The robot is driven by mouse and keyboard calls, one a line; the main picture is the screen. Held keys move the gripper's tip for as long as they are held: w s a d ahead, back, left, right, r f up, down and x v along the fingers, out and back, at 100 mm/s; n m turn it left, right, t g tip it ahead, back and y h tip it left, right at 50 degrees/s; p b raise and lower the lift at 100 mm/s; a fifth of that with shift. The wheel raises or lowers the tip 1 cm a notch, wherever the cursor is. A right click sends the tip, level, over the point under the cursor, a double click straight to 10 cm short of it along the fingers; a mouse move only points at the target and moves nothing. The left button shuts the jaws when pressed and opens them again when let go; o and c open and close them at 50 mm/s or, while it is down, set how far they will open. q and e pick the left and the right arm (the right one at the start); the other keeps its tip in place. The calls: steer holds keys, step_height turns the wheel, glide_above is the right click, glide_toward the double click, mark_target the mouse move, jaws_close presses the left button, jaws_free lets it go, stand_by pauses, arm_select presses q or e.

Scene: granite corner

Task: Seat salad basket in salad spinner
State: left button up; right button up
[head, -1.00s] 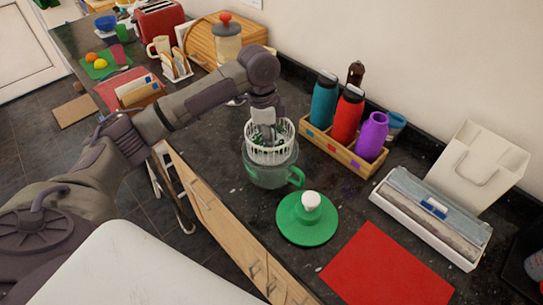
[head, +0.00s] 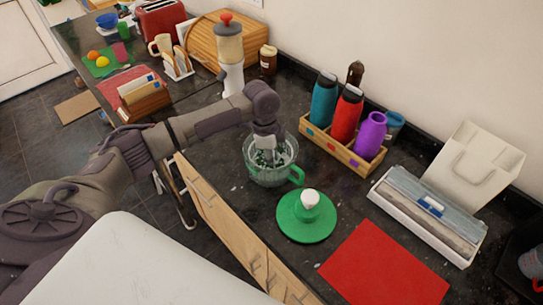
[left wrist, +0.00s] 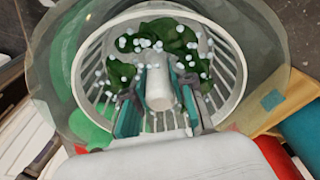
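The white slotted salad basket (left wrist: 234,62) sits down inside the clear spinner bowl (head: 270,178), which has a green handle. Green leaves with pale droplets lie in the basket. In the left wrist view the bowl wall (left wrist: 52,62) surrounds the basket rim. My left gripper (head: 266,151) reaches down into the bowl from above. In the left wrist view its teal-padded fingers (left wrist: 158,98) stand close on both sides of the basket's white central post (left wrist: 159,88). Whether the basket touches the bowl's bottom is hidden. My right gripper is out of view.
The green lid with a white knob (head: 306,217) lies just right of the bowl. A red mat (head: 385,265) is in front. A wooden bottle rack (head: 343,150) stands behind, with a long box (head: 428,212) to the right. A drawer front (head: 235,235) runs along the counter's edge.

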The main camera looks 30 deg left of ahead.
arm_select(q)
steer(key=o, duration=0.4)
steer(key=shift+o, duration=0.2)
steer(key=shift+r, duration=0.15)
steer(key=r, duration=0.3)
steer(key=a+r+b, duration=0.1)
steer(key=r, duration=0.3)
steer(key=r+b, duration=0.1)
steer(key=r, duration=0.3)
steer(key=shift+s+a, duration=0.15)
steer(key=shift+s, duration=0.05)
steer(key=shift+r, duration=0.45)
steer(key=shift+s+f, duration=0.1)
